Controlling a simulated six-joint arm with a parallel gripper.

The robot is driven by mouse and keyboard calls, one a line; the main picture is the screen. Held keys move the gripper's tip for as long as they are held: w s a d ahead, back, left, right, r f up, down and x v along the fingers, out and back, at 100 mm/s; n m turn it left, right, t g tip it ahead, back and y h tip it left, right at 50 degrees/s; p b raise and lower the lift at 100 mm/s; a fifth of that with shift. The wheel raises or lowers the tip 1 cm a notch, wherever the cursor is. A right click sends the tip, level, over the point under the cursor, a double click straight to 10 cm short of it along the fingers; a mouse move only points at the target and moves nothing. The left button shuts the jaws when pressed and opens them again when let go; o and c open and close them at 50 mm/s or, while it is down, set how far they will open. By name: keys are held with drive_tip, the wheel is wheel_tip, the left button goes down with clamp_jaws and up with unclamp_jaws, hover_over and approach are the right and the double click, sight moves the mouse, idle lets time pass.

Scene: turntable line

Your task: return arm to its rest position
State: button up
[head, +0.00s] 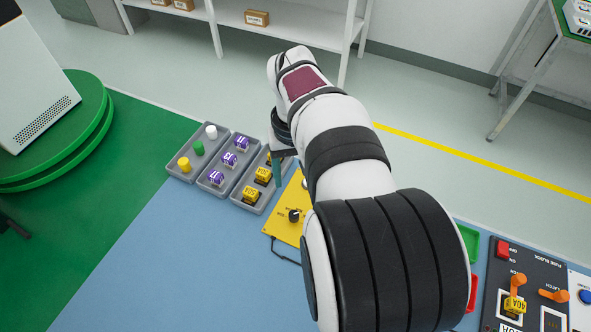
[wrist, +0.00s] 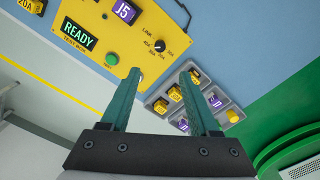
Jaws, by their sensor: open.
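My gripper shows in the wrist view (wrist: 160,80), its two green fingers apart with nothing between them. In the head view my arm reaches over the blue table, and only a bit of a green finger (head: 278,170) shows beside the trays. A yellow tester (wrist: 110,40) lies below the gripper; its display reads READY. In the head view my arm hides much of the tester (head: 287,222).
Grey trays (head: 207,190) hold coloured cylinders, purple fuses (head: 229,159) and yellow fuses (head: 251,194). A fuse block (head: 490,312) with orange latches stands at right, near green (head: 468,240) and red (head: 472,292) bins partly behind my arm. A green turntable (head: 90,130) is at left.

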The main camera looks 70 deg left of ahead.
drive_tip(key=w+d+r+m, duration=0.3)
drive_tip(key=w+d+m, duration=0.3)
drive_tip(key=d, duration=0.5)
drive_tip(key=w+d+r+m, duration=0.3)
drive_tip(key=w+d+r, duration=0.1)
drive_tip(key=w+d, duration=0.5)
drive_tip(key=s+d+m+y, duration=0.15)
drive_tip(key=d+m, duration=0.25)
drive_tip(key=d, duration=0.4)
drive_tip(key=s+d+m, duration=0.3)
drive_tip(key=d, duration=0.5)
drive_tip(key=s+d+f+m, duration=0.3)
drive_tip(key=s+d+m, duration=0.2)
drive_tip(key=s+d, duration=0.1)
drive_tip(key=shift+s+d+m, duration=0.15)
drive_tip(key=shift+d+m, duration=0.1)
drive_tip(key=shift+m, duration=0.15)
